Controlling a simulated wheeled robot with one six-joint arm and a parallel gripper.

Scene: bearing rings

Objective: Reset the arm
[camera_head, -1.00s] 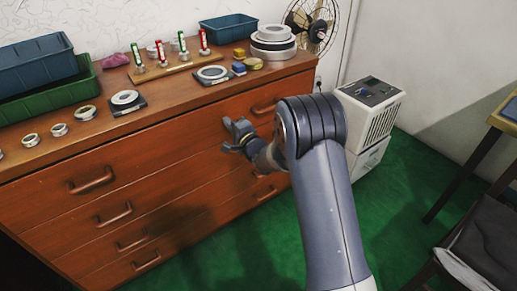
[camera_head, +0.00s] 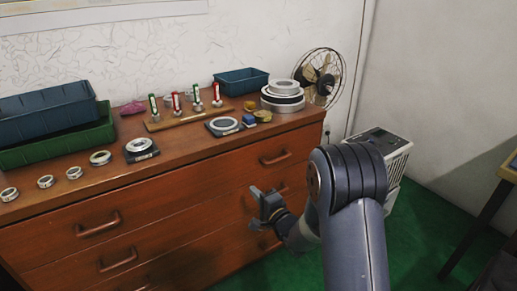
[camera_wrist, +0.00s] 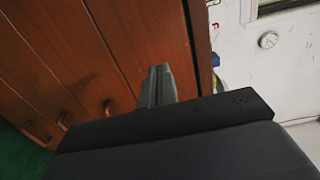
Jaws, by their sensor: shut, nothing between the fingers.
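My gripper (camera_head: 264,199) is in front of the wooden dresser (camera_head: 190,175), below its top edge, with nothing in its fingers. It is shut. In the wrist view the fingers of my gripper (camera_wrist: 158,82) show close together against the drawer fronts (camera_wrist: 100,50). My arm bends at a dark elbow in the right half of the head view.
On the dresser top are several bearing rings (camera_head: 101,158), a wooden rack with red and green pegs (camera_head: 190,118), blue and green bins (camera_head: 60,138), a blue tray (camera_head: 241,80) and stacked rings (camera_head: 283,95). A fan (camera_head: 320,75) stands behind. Drawer handles (camera_head: 98,224) stick out.

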